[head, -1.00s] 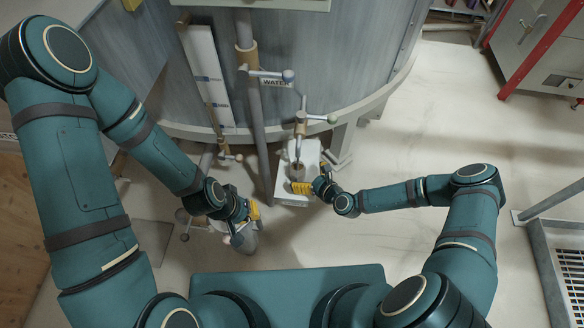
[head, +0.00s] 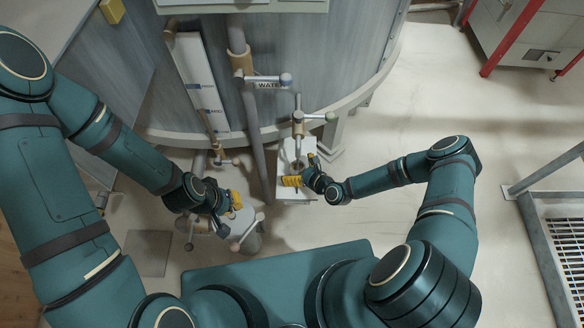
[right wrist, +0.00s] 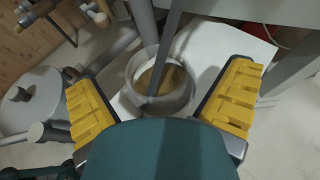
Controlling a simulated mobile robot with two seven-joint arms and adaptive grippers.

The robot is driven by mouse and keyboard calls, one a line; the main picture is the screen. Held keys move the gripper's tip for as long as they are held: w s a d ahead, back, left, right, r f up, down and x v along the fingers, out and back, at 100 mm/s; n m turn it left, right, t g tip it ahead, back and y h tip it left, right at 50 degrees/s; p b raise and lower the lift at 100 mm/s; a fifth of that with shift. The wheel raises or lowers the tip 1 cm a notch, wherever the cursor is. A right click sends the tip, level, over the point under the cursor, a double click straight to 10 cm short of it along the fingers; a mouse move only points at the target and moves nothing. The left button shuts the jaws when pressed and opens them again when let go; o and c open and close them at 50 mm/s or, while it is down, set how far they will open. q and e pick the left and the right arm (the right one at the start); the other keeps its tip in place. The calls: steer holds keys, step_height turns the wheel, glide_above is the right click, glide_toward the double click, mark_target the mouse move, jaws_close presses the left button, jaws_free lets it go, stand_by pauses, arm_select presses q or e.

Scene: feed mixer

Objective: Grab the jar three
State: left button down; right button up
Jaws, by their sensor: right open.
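A clear round jar (right wrist: 176,84) with brown stuff inside stands on a white surface in the right wrist view. I cannot read any label on it, so I cannot tell whether it is jar three. My right gripper (head: 300,176) is open, its two yellow fingers (right wrist: 160,100) spread on either side of the jar, with no clear contact. A dark bar crosses in front of the jar's middle. In the head view the jar is mostly hidden by the tap and gripper. My left gripper (head: 232,200) is beside a grey lidded vessel (head: 240,226); its jaws are unclear.
A tap (head: 298,122) on a vertical pipe stands over a white platform (head: 296,195) at the foot of the big grey mixer tank (head: 300,60). A WATER valve (head: 268,80) is higher up. Open floor lies to the right, before a metal grate (head: 565,250).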

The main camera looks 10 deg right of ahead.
steer(key=shift+d, duration=0.1)
steer(key=c, duration=1.4)
steer(key=shift+r, duration=0.1)
